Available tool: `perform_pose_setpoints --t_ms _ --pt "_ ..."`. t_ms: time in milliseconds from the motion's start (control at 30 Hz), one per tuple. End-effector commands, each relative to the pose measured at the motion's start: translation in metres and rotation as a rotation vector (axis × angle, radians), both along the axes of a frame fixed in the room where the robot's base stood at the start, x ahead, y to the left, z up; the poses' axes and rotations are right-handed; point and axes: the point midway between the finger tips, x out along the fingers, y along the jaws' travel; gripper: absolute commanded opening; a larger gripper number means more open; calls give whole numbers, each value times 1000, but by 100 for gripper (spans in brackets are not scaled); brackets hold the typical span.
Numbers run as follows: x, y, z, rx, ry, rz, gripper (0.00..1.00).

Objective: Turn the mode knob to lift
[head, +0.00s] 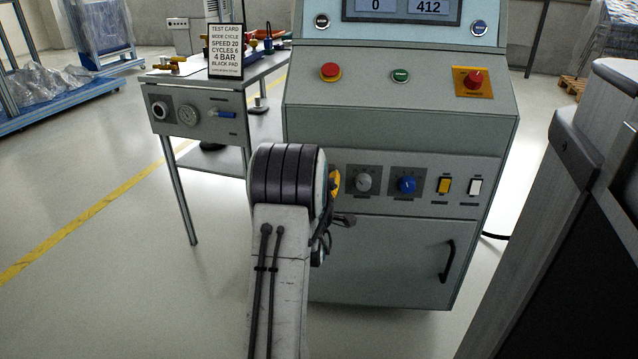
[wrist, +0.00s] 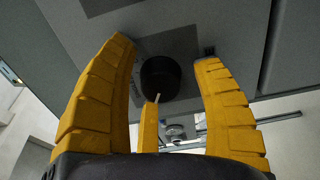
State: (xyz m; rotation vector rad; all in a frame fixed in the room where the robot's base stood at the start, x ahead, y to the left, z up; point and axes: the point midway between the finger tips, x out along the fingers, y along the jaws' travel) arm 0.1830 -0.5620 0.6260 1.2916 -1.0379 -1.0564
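In the wrist view a round black knob (wrist: 160,77) sits on a dark plate on the grey panel, between the yellow fingers of my gripper (wrist: 165,54). A small pale mark shows at its lower edge. The fingers are spread, with a gap on each side of the knob. A shorter yellow finger lies below it; whether it touches is unclear. No label is readable, so I cannot tell its setting. In the head view my arm hides this knob, and only a little yellow of my gripper (head: 335,184) shows at the control panel.
Right of my gripper are a grey knob (head: 364,180), a blue knob (head: 407,185), a yellow switch (head: 443,186) and a white switch (head: 474,187). Above are a red button (head: 330,72) and an emergency stop (head: 473,80). A side table (head: 160,77) bears a test card (head: 226,52).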

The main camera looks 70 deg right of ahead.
Motion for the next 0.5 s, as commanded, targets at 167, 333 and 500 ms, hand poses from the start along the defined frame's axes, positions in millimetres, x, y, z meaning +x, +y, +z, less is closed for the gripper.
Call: perform_pose_setpoints --t_ms 167,333,500 --pt "1 0 0 -1 -1 2 63" --pt "1 3 1 -1 -1 2 63" --pt "-2 16 0 0 -1 2 63"
